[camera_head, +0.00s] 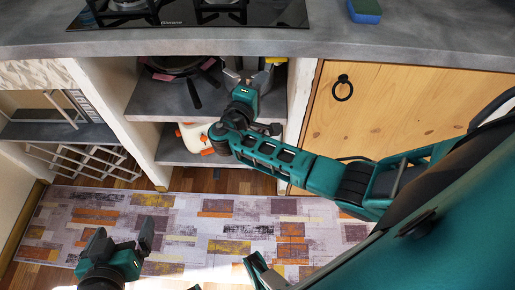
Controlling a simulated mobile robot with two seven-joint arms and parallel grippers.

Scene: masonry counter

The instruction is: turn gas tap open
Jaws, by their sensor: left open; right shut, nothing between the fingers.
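My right arm reaches in from the right to the open shelves under the hob. Its gripper (243,92) is at the upper shelf, shut and empty. A white object with orange parts (190,136), possibly the gas bottle, stands in the lower compartment, partly hidden by the upper shelf and my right arm. I cannot make out the gas tap or whether the gripper touches anything. My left gripper (121,241) is open and empty at lower left, above the rug and well away from the shelves.
The black hob (190,14) is set in the grey counter (400,38). A dark pan (175,66) lies on the upper shelf (160,101). A wooden door (390,105) with a ring handle is to the right, a white rack (85,160) to the left. A patterned rug (190,232) covers the floor.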

